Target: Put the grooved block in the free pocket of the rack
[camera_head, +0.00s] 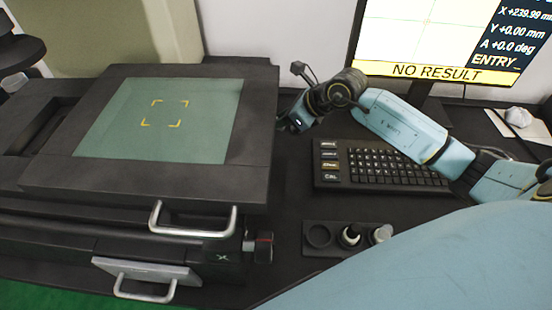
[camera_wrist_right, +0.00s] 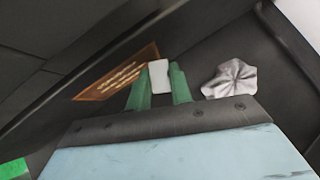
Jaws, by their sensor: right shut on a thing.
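The rack (camera_head: 312,252) is a dark block on the bench in front of the keyboard. Its left pocket (camera_head: 319,236) looks empty. Its middle pocket holds a black and white piece (camera_head: 350,237), and its right one a silver piece (camera_head: 381,234). My right gripper (camera_head: 290,124) is at the right edge of the machine's stage, well behind the rack. In the right wrist view its green fingers (camera_wrist_right: 162,85) are shut on a small pale block (camera_wrist_right: 159,76). The block's groove cannot be made out. My left gripper is not in view.
The machine (camera_head: 255,150) with a green glass stage (camera_head: 160,120) fills the left, with handles at its front. A keyboard (camera_head: 385,168) lies behind the rack, below a monitor (camera_head: 450,40). The wrist view shows a brown label (camera_wrist_right: 120,75) and a crumpled grey cloth (camera_wrist_right: 230,78).

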